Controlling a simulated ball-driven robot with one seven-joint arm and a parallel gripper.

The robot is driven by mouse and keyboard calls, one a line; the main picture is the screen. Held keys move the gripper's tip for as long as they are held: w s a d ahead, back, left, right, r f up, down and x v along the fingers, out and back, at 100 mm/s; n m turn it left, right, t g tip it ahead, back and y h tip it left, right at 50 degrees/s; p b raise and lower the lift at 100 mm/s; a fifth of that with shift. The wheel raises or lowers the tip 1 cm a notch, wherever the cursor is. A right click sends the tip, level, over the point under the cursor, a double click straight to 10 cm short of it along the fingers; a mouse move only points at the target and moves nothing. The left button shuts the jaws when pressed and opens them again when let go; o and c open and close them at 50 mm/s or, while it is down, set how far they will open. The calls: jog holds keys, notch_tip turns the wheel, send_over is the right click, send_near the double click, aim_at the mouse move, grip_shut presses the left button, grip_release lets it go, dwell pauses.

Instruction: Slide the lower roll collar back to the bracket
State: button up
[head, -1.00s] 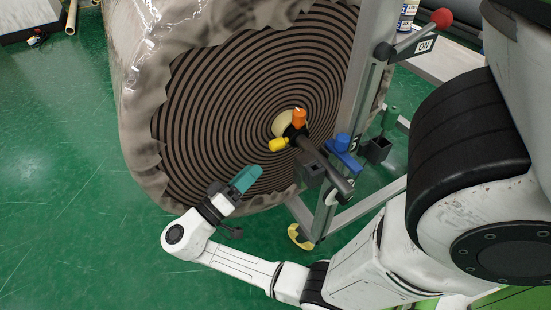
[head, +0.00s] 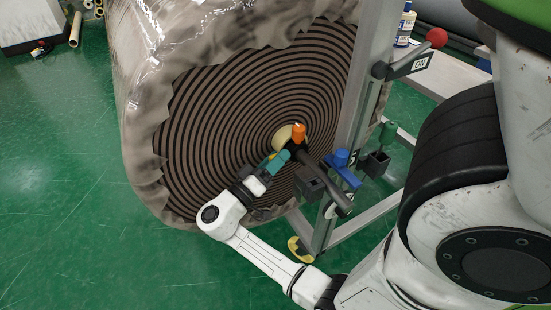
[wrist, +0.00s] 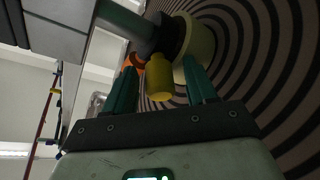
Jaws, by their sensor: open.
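The collar (head: 299,145) is a dark ring on the shaft, close to the roll's pale core, with an orange knob (head: 298,130) on top and a yellow knob (wrist: 159,80) at its side. My gripper (head: 279,158) has teal fingers and is at the collar's left side. In the wrist view my gripper (wrist: 159,68) is open, with the yellow knob between its fingers; whether they touch it is unclear. The dark shaft (head: 331,184) runs from the collar toward the lower right, past a grey block and a blue-handled part (head: 342,162) at the stand, likely the bracket.
The large wrapped roll (head: 200,120), with dark spiral layers, fills the space behind my gripper. A grey upright (head: 368,60) with a red-knobbed lever (head: 436,38) stands right. Green floor (head: 60,180) is clear at left.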

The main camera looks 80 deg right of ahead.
jog(key=shift+c, duration=0.2)
grip_shut()
dwell(0.4)
